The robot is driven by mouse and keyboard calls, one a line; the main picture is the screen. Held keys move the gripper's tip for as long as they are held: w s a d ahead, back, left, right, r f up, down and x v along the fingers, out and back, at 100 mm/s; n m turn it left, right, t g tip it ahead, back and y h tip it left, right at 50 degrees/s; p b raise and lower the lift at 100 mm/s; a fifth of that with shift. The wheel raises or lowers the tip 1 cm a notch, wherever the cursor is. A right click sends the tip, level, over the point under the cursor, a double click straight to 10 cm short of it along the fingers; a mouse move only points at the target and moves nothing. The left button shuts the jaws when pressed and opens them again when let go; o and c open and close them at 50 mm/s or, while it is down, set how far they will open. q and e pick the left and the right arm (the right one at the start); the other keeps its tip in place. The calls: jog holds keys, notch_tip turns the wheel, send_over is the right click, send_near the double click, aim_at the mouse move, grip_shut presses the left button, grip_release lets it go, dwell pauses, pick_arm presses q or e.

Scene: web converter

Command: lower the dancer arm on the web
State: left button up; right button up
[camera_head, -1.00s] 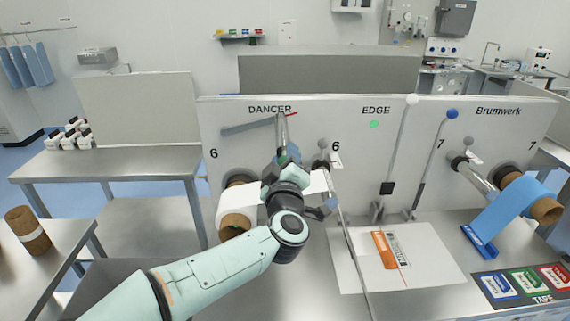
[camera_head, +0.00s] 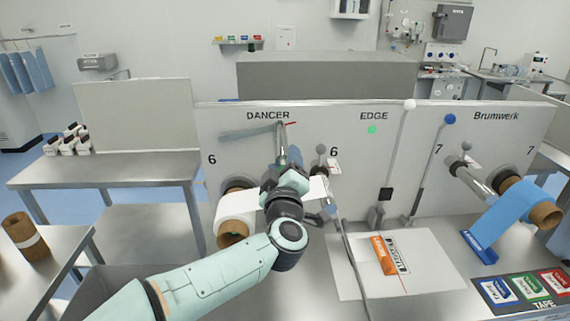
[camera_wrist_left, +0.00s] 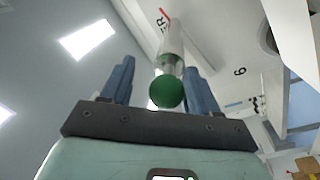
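The dancer arm (camera_head: 248,134) is a grey bar under the DANCER label on the white panel, lying nearly level. A pale rod (camera_head: 281,142) comes out from its right end, by a red pointer; the rod also shows in the left wrist view (camera_wrist_left: 170,45), with a green ball (camera_wrist_left: 166,93) on its near end. My left gripper (camera_head: 288,161) is in front of this rod. In the left wrist view its blue fingers (camera_wrist_left: 160,75) stand apart with the green ball between them, closer to the right finger. The white web (camera_head: 238,205) runs from a roll behind my wrist. My right gripper is not in view.
A grey-knobbed lever (camera_head: 321,150) stands right of my gripper. A white sheet (camera_head: 350,275) lies on the bench.

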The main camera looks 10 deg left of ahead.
pick_arm(q)
jog(key=s+d+f+b, duration=0.1)
jog(key=s+d+b, duration=0.1)
jog(key=s, duration=1.1)
jog(key=shift+d+b, duration=0.2)
jog(key=shift+b, duration=0.4)
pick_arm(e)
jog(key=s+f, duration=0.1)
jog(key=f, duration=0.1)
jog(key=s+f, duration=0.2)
pick_arm(q)
jog(key=shift+f, duration=0.1)
